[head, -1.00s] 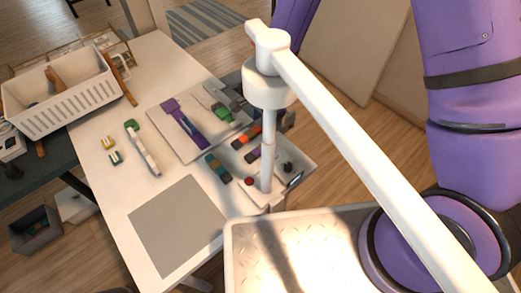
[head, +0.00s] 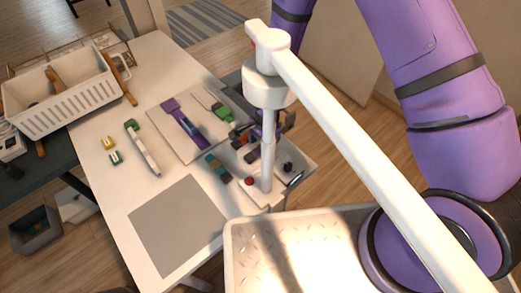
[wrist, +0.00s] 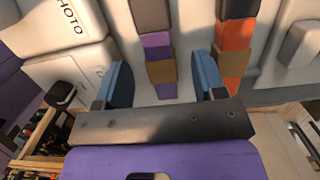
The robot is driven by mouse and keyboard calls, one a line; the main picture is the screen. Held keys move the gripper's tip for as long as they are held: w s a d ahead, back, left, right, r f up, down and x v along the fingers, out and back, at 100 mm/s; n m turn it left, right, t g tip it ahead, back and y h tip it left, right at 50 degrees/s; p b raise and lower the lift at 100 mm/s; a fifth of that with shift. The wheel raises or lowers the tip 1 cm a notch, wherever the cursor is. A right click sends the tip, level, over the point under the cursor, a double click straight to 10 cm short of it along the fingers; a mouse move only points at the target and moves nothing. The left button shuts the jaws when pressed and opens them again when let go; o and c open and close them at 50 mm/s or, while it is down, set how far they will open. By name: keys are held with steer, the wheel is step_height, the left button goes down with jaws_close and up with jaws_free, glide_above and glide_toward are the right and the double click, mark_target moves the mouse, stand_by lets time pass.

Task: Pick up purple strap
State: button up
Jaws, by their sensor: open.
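In the wrist view, a strap banded in purple, tan and grey-brown (wrist: 159,45) lies on a pale tray. My gripper (wrist: 162,80) is open, with its blue fingers on either side of this strap's lower end. I cannot tell whether the fingers touch it. An orange and dark strap (wrist: 233,62) lies to the right, outside the fingers. In the head view, my gripper is low over the small tray (head: 297,167), partly hidden behind a white post. Another strap with purple ends (head: 186,125) lies on the grey board to the left.
A white post with a long arm (head: 268,85) stands in front of the tray. A teal and brown strap (head: 217,167) lies left of it. A green-ended strap (head: 143,148), a grey mat (head: 178,225) and a white basket (head: 62,98) are on the table.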

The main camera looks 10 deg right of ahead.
steer(key=shift+a+f, duration=0.15)
steer(key=shift+f, duration=0.7)
steer(key=c, duration=1)
steer(key=shift+r, duration=0.1)
steer(key=shift+c, duration=0.2)
